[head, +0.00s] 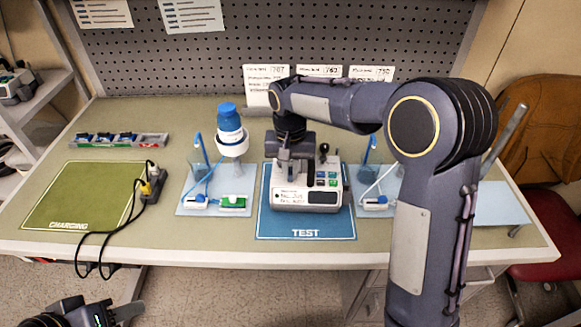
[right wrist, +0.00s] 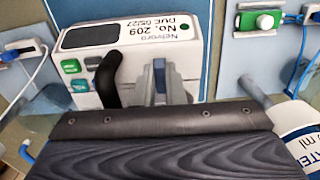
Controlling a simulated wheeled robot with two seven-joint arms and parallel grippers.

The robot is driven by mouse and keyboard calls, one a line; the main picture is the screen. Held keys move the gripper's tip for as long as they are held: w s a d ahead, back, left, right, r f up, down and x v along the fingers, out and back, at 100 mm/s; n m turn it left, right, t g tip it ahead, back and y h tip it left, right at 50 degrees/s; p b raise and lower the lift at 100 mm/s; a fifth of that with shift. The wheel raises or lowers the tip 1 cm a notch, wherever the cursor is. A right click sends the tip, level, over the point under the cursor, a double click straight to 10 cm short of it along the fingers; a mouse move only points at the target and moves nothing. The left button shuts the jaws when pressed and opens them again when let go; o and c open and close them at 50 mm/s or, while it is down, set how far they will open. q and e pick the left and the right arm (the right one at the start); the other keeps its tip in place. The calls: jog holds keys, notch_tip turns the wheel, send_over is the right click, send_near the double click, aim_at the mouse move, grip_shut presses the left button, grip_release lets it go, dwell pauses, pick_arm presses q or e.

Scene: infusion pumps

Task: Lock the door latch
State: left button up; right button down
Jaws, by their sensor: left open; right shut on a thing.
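The white infusion pump (head: 318,199) stands on the blue TEST mat (head: 262,228). The pump also fills the upper middle of the right wrist view (right wrist: 135,52). A black lever (right wrist: 107,82) rises from it, beside the gripper. My right gripper (head: 286,176) points down onto the pump's left part. In the right wrist view its grey fingers (right wrist: 160,82) are shut on a narrow blue piece, perhaps the door latch; the contact is mostly hidden. My left gripper (head: 103,314) is open and empty, low at the left, away from the table.
Light-blue trays with tubing and clips flank the mat, left (head: 187,207) and right (head: 372,211). A blue-capped bottle (head: 230,128) stands above the left tray. A green CHARGING mat (head: 80,195) and a power strip (head: 148,188) lie further left. My right arm covers the table's right side.

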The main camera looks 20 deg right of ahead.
aim_at(290, 172)
dwell(0.5)
jog(key=c, duration=1.5)
grip_release()
notch_tip(290, 172, up, 8)
jog(key=shift+f, duration=0.15)
